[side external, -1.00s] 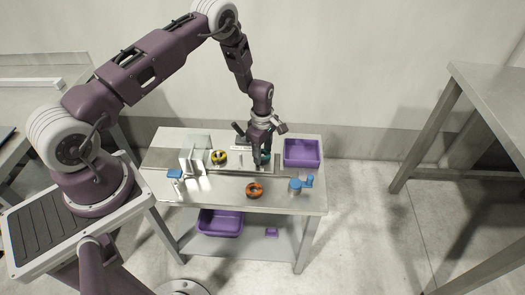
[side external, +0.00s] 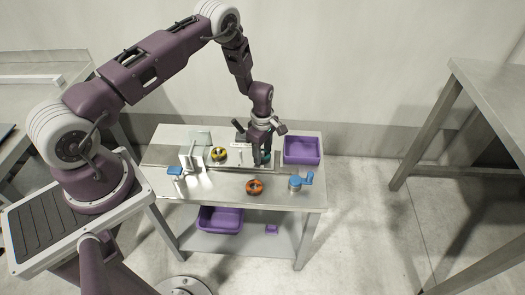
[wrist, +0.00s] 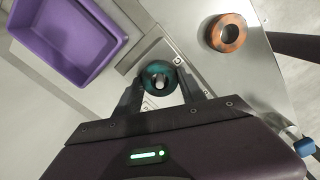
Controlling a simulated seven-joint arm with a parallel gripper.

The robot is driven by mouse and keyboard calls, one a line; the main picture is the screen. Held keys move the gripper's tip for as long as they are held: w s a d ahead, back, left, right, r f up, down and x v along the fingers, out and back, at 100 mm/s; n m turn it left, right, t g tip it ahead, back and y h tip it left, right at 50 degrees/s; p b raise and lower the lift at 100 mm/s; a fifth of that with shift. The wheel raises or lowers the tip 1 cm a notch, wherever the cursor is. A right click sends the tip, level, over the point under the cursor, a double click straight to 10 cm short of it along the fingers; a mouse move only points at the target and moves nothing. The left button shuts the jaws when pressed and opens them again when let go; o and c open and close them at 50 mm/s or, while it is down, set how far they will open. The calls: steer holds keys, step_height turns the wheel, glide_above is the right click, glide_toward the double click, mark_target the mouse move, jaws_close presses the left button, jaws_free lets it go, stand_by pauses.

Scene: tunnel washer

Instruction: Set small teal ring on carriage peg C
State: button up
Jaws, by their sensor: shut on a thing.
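The small teal ring (wrist: 158,77) is between the two fingertips of my gripper (wrist: 161,88) in the wrist view. A pale round peg top (wrist: 160,81) shows inside the ring's hole; how far the ring is down around it I cannot tell. In the side view my gripper (side external: 263,158) points down at the right part of the grey carriage strip, and only a bit of teal ring (side external: 267,157) shows behind the fingers. No peg letter can be read.
A yellow and black ring (side external: 219,153) sits left on the carriage. An orange-brown ring (side external: 255,187) lies on the table's front. A purple bin (side external: 301,150) is at the right. Blue-topped fixtures stand at front left (side external: 174,171) and front right (side external: 301,181).

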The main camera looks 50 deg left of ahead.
steer(key=o, duration=1.8)
steer(key=shift+r, duration=3.75)
steer(key=s+d+r+m+t, duration=0.1)
steer(key=s+d+r+m, duration=0.15)
steer(key=r, duration=0.65)
steer(key=s+d+r+m+t, duration=0.15)
steer(key=r+m, duration=0.25)
steer(key=r, duration=0.6)
steer(key=s+d+r+m, duration=0.2)
steer(key=s+r+m, duration=0.1)
steer(key=r, duration=0.6)
steer(key=s+d+r+m+t, duration=0.1)
steer(key=s+r+m, duration=0.2)
steer(key=s, duration=0.4)
steer(key=s+d+r+m+t, duration=0.1)
steer(key=s+r+m, duration=0.2)
steer(key=s, duration=0.4)
steer(key=s+d+r+m+t, duration=0.1)
steer(key=s+r+m, duration=0.1)
steer(key=s+m, duration=0.3)
steer(key=shift+s+d+r+m, duration=0.1)
steer(key=shift+s+r+m, duration=0.1)
steer(key=shift+s, duration=0.6)
steer(key=shift+s+r+m, duration=0.15)
steer(key=shift+s+r, duration=0.05)
steer(key=shift+s, duration=0.6)
